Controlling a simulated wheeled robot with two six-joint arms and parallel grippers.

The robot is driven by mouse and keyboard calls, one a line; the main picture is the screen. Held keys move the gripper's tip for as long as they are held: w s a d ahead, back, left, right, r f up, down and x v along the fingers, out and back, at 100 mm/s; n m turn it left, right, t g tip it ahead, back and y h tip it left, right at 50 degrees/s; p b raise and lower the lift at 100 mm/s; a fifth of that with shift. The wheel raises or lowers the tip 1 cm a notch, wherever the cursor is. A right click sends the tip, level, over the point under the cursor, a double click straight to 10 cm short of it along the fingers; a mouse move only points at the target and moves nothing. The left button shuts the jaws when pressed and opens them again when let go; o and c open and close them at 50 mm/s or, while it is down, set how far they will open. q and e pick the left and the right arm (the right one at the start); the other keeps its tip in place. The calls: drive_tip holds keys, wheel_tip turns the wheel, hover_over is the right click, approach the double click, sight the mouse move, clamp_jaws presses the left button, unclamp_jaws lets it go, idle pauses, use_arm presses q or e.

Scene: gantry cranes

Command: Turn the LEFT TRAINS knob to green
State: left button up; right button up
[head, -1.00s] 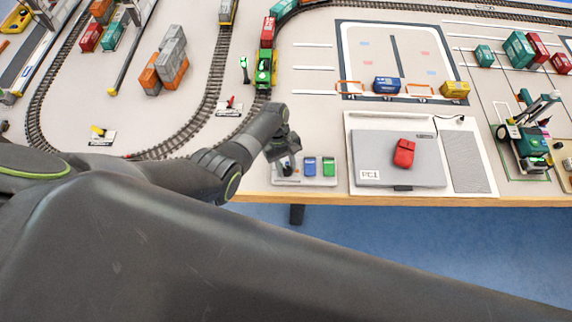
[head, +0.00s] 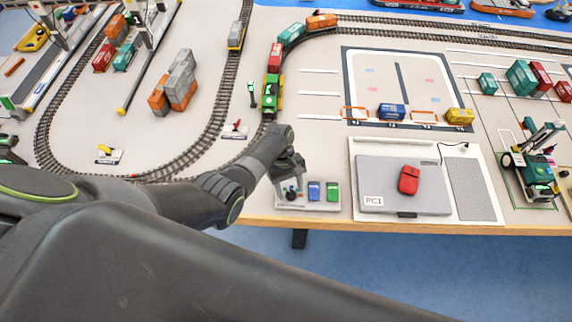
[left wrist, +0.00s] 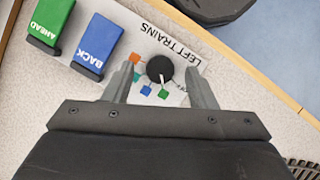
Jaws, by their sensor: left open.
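The LEFT TRAINS knob (left wrist: 160,68) is round and black with a pale pointer line on the side facing the coloured squares. Orange, teal, blue and green (left wrist: 163,94) squares lie in an arc around it; the pointer is near the green one, but exact alignment is unclear. My left gripper (left wrist: 159,67) is open, one finger on each side of the knob, with gaps visible. In the head view my left gripper (head: 290,187) is over the left end of the small control panel (head: 310,206) and partly hides the knob. My right gripper is not in view.
A blue BACK button (left wrist: 97,45) and a green AHEAD button (left wrist: 50,22) are close beside the left finger. The table edge (head: 400,228) is just in front. A green train (head: 271,95) stands behind.

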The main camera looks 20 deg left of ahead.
use_arm(q)
drive_tip(key=v, duration=1.6)
drive_tip(key=shift+r+b, duration=0.25)
drive_tip(key=shift+b, duration=0.1)
drive_tip(key=shift+a+f, duration=0.1)
